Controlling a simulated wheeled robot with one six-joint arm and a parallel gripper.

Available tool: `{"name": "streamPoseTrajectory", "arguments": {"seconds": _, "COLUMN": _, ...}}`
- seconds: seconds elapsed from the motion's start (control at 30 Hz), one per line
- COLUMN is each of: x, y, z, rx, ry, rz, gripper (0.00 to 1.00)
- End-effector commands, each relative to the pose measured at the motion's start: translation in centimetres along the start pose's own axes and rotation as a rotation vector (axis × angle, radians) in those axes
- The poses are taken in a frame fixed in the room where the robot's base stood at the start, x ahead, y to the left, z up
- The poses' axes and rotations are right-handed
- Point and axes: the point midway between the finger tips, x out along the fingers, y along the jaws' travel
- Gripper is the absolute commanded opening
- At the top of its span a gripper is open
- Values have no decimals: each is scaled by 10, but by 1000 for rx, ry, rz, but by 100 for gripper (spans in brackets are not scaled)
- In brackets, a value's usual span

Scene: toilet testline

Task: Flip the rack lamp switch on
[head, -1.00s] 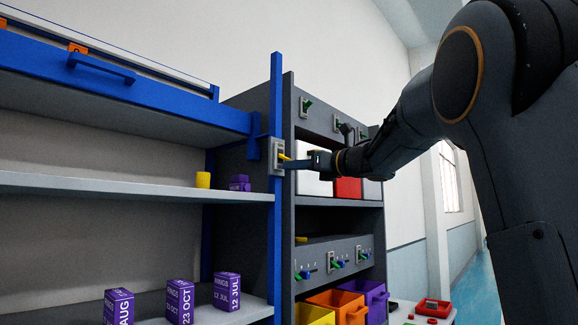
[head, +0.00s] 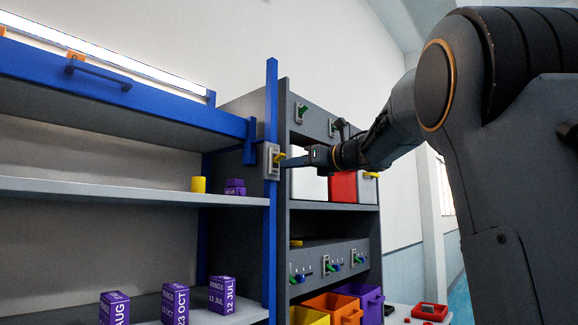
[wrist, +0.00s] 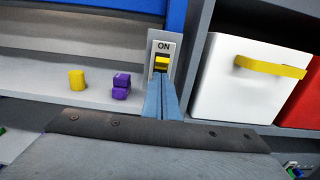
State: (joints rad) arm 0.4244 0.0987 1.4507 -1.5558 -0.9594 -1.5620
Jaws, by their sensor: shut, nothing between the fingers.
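The rack lamp switch (head: 272,161) is a light grey plate on the blue rack post, with a yellow lever. In the wrist view the yellow lever (wrist: 161,62) sits just under the word ON on the plate (wrist: 162,46). My gripper (head: 287,162) is shut and empty, its blue fingers pointing at the switch. In the wrist view the fingertips (wrist: 161,78) are right below the lever; whether they touch it I cannot tell. The lamp strip (head: 120,67) along the top of the blue rack glows bright white.
A white bin (wrist: 240,85) with a yellow handle and a red bin (head: 343,187) are close on the right. Purple date boxes (head: 222,295) stand on the lower shelf.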

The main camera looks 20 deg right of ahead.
Motion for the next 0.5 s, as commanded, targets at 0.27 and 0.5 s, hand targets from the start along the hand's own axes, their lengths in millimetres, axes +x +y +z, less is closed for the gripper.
{"name": "streamPoseTrajectory", "arguments": {"seconds": 0.27, "x": -7, "y": -1, "z": -24, "rx": -1, "ry": 0, "rz": 2, "gripper": 0}}
{"name": "streamPoseTrajectory", "arguments": {"seconds": 0.5, "x": -25, "y": 0, "z": -20, "rx": -6, "ry": -3, "rz": 3, "gripper": 0}}
